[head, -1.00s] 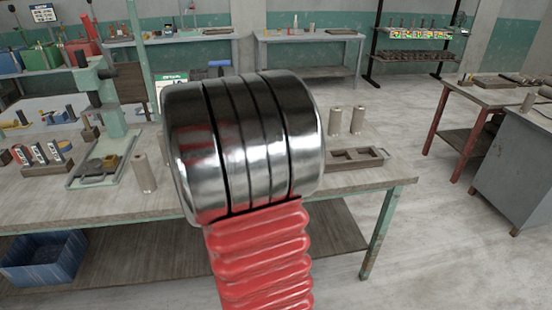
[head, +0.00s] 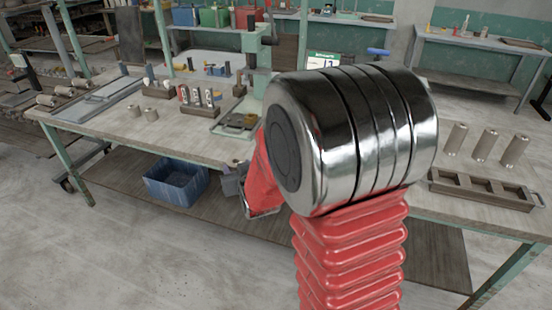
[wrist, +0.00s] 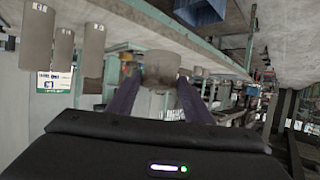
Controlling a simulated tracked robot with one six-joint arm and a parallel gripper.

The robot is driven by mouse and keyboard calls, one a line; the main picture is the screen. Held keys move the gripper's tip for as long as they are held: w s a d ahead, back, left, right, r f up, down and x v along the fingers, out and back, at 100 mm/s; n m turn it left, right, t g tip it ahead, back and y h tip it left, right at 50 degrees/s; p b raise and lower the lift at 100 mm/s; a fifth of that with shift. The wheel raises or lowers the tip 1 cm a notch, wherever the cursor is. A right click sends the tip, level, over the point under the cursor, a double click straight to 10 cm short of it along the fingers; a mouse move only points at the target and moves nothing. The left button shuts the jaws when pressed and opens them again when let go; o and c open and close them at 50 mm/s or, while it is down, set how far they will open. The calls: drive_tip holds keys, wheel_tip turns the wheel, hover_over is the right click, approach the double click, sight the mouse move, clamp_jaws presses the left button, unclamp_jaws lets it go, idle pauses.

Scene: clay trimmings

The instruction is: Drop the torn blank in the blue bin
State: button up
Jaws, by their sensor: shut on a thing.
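My gripper (wrist: 160,80) shows in the wrist view with its two dark fingers on either side of a short grey cylindrical blank (wrist: 161,66), shut on it. I cannot make out a tear on it. In the head view my red arm covers much of the middle, and the grey gripper (head: 231,183) shows only partly at the bench's front edge. The blue bin (head: 172,192) stands on the lower shelf under the bench, left of the gripper and apart from it. A blue shape, likely the bin (wrist: 201,12), is at the top of the wrist view.
The workbench (head: 95,125) has its front edge above the bin. A green press (head: 252,70) and a block of samples (head: 198,97) stand on it. Upright grey cylinders (head: 485,146) and a compartment tray (head: 480,188) are at the right. Floor in front is clear.

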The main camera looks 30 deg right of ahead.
drive_tip(key=w+a+n+y, duration=0.1)
drive_tip(key=a+n+y, duration=0.1)
drive_tip(key=a, duration=0.9)
drive_tip(key=shift+a+f+y, duration=0.2)
drive_tip(key=shift+f+y, duration=0.1)
